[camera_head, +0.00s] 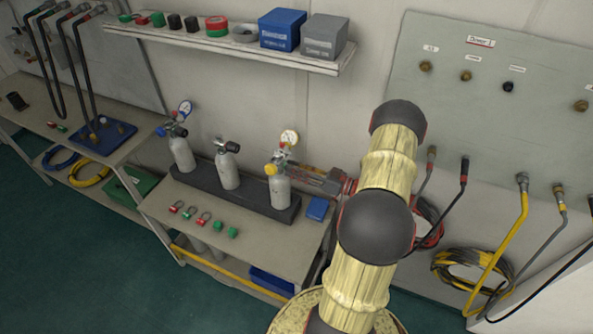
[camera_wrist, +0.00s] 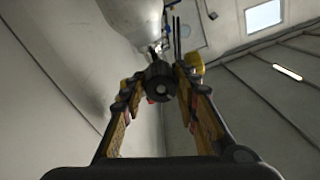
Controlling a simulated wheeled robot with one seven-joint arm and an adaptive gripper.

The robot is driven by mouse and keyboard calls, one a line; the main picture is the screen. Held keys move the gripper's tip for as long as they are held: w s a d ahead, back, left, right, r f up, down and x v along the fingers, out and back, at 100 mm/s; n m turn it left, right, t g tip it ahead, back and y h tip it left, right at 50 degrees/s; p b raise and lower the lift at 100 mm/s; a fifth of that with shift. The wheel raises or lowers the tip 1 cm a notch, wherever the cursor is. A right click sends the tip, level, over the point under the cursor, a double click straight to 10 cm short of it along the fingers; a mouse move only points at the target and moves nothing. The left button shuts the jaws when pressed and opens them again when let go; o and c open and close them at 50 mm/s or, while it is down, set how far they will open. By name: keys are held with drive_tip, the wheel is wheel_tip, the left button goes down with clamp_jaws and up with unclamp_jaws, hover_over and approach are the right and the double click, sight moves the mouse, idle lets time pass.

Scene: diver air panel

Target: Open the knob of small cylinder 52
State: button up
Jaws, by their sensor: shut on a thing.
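Three small grey cylinders stand upright in a dark rack (camera_head: 255,205) on the bench. The right cylinder (camera_head: 280,194) has a yellow knob (camera_head: 270,169) on its left side and a pressure gauge (camera_head: 289,137) above. No number is readable on any of them, so I cannot tell which is 52. My gripper (camera_head: 294,172) reaches in from the right at this cylinder's valve. In the wrist view, my gripper (camera_wrist: 162,85) has its fingers on both sides of a round black knob (camera_wrist: 159,88), shut on it. The cylinder body (camera_wrist: 135,20) and yellow knob (camera_wrist: 194,63) show behind.
The left cylinder (camera_head: 183,153) carries a blue knob and gauge; the middle cylinder (camera_head: 228,172) has a black knob. Red and green shackles or tags lie in front. A blue box (camera_head: 318,208) lies right of the rack. A shelf (camera_head: 230,50) hangs above; hoses hang right.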

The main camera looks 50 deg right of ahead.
drive_tip(key=n, duration=0.2)
drive_tip(key=n+b, duration=0.1)
drive_tip(key=n, duration=0.1)
drive_tip(key=shift+f+n+b, duration=0.2)
drive_tip(key=shift+n+b, duration=0.1)
drive_tip(key=shift+n, duration=0.1)
drive_tip(key=n+b, duration=0.1)
drive_tip(key=n, duration=0.2)
drive_tip(key=shift+n+g+y+b, duration=0.3)
drive_tip(key=shift+n, duration=0.1)
drive_tip(key=n+b, duration=0.2)
drive_tip(key=n, duration=0.1)
drive_tip(key=shift+n, duration=0.3)
drive_tip(key=n+b, duration=0.2)
drive_tip(key=n, duration=0.1)
drive_tip(key=shift+n, duration=0.3)
drive_tip(key=n+b, duration=0.4)
drive_tip(key=shift+g, duration=0.3)
drive_tip(key=n+b, duration=0.4)
drive_tip(key=shift+n, duration=0.4)
drive_tip(key=n+b, duration=0.1)
drive_tip(key=n+h+b, duration=0.1)
drive_tip(key=shift+r+n, duration=0.2)
drive_tip(key=shift+n, duration=0.1)
drive_tip(key=shift+r+n, duration=0.1)
drive_tip(key=shift+n, duration=1.7)
